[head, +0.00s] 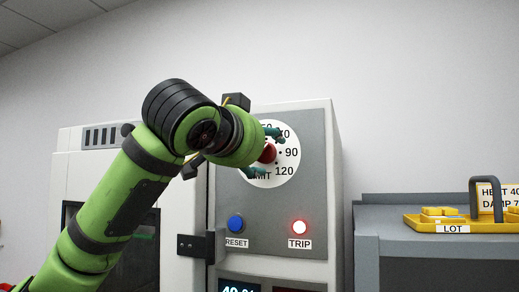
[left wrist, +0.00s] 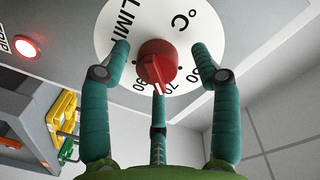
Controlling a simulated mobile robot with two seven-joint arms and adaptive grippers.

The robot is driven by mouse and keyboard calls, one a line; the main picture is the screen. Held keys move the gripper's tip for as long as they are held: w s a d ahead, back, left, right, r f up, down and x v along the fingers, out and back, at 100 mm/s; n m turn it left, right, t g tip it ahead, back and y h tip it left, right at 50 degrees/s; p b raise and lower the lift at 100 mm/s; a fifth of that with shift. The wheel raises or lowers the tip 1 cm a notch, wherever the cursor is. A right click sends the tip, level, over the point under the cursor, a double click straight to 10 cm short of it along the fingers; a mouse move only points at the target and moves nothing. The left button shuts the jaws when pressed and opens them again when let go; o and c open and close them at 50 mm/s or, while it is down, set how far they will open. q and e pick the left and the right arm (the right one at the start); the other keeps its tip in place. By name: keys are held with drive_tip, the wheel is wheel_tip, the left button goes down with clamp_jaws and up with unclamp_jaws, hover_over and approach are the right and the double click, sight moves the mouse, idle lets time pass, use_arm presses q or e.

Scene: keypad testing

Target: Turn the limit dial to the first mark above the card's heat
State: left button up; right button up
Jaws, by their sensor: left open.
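The limit dial (head: 291,168) is a white disc on the grey cabinet front, with readable marks 70, 90 and 120. Its red knob (left wrist: 158,66) shows in the left wrist view, its pointer line directed between the 90 and 70 labels; the exact mark is unclear. My left gripper (head: 270,150) is open at the dial, its teal fingers spread around the knob. In the left wrist view (left wrist: 160,72) gaps show between the side fingers and the knob. The card (head: 489,196) at the right edge reads "HEAT 40" and "DAMP 7", cut off by the frame. My right gripper is out of view.
Below the dial are a blue RESET button (head: 236,223) and a lit red TRIP lamp (head: 299,227). A partly cut-off display (head: 238,289) sits lower. A yellow LOT tray (head: 419,226) with yellow pieces stands on a grey bench (head: 384,205) at right.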

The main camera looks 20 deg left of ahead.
use_arm(q)
drive_tip(key=s+a, duration=0.1)
drive_tip(key=s, duration=1.1)
drive_tip(key=shift+r, duration=0.25)
